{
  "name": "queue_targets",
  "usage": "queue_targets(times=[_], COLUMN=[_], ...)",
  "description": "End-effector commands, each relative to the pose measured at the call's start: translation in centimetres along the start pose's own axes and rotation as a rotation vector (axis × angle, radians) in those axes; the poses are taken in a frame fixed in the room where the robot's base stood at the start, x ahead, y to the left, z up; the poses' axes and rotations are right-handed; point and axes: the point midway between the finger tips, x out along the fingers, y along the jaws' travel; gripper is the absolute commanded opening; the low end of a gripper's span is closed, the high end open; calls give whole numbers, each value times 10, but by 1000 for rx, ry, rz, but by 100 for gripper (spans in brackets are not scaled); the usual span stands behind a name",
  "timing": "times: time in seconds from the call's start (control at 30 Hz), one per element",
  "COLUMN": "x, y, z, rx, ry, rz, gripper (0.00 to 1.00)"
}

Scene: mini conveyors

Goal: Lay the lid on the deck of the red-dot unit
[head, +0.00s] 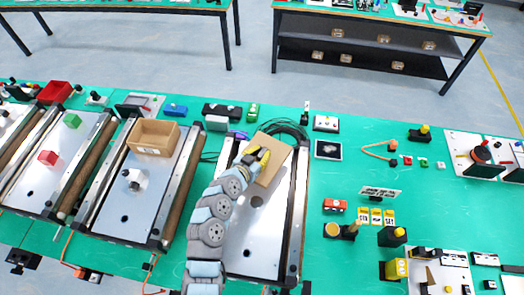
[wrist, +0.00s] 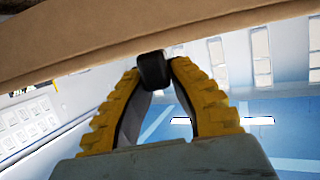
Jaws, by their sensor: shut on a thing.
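The lid (head: 275,163) is a flat tan board, tilted, over the far half of the right conveyor unit's grey deck (head: 247,240). In the wrist view the tan lid (wrist: 90,38) crosses the top with its black knob (wrist: 153,70) below. My gripper (head: 262,156) has yellow fingers; in the wrist view they (wrist: 155,75) close on the knob. The gap between lid and deck is hard to judge. I cannot make out a red dot on any unit; my arm covers part of the right deck.
The middle unit (head: 128,210) carries an open cardboard box (head: 153,138) and a small white-and-black piece (head: 133,178). Black cables (head: 287,130) lie behind the right unit. Small parts crowd the right side.

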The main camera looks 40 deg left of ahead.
Motion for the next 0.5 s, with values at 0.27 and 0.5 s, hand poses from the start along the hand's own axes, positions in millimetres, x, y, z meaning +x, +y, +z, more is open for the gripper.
queue_targets(times=[0.27, 0.5], x=[10, 16], y=[0, 1], z=[28, 43], rx=[-1, -1], ry=[-1, 0], rz=[0, 1], gripper=[0, 0])
